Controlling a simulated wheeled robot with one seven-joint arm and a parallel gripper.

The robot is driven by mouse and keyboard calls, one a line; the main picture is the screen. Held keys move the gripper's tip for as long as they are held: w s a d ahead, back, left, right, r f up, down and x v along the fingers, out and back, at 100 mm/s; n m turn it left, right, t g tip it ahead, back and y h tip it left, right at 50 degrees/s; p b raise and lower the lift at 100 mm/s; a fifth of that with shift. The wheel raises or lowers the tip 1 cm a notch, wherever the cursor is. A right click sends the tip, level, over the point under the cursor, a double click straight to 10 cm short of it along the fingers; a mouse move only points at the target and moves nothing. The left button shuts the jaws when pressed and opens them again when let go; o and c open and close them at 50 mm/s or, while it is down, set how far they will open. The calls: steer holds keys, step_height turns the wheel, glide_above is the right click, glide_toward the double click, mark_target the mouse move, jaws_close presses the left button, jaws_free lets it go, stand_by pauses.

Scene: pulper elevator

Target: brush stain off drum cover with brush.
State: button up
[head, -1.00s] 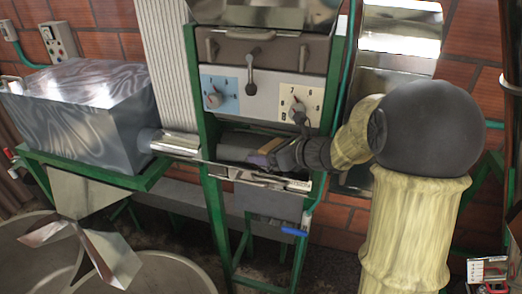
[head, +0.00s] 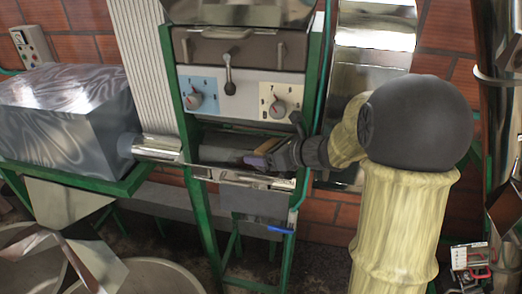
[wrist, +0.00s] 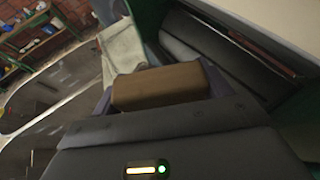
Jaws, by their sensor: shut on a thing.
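The drum cover (head: 222,156) looks like a dark grey rounded surface inside the opening of the green-framed machine. A dark curved surface, probably the same cover, shows at upper right in the wrist view (wrist: 205,58). My gripper (head: 258,160) reaches into the right side of the opening. Its purple-grey fingers are shut on a tan block, the brush (head: 271,145), which lies across the fingers in the wrist view (wrist: 160,87). The brush's bristles are hidden, and I cannot tell whether it touches the cover. I cannot make out a stain.
Green posts (head: 309,100) flank the opening. A control panel (head: 240,95) with knobs and a lever sits just above it. A metal ledge (head: 235,178) runs below. A grey metal tank (head: 65,115) stands at left, with round basins (head: 150,278) beneath.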

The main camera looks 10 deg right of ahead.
steer(key=shift+s+f, duration=0.1)
steer(key=shift+f, duration=0.05)
steer(key=shift+s+d, duration=0.2)
steer(key=shift+d, duration=0.45)
steer(key=shift+s+d, duration=0.2)
steer(key=shift+d, duration=0.4)
steer(key=shift+s+a, duration=0.1)
steer(key=shift+s, duration=0.05)
steer(key=shift+s+a+r, duration=0.1)
steer(key=shift+s+r, duration=0.1)
steer(key=shift+b, duration=0.35)
steer(key=shift+s+f, duration=0.1)
steer(key=shift+f, duration=0.1)
steer(key=shift+s, duration=0.1)
steer(key=shift+s+a+r+b, duration=0.1)
steer(key=shift+s+r+b, duration=0.1)
steer(key=shift+b, duration=0.1)
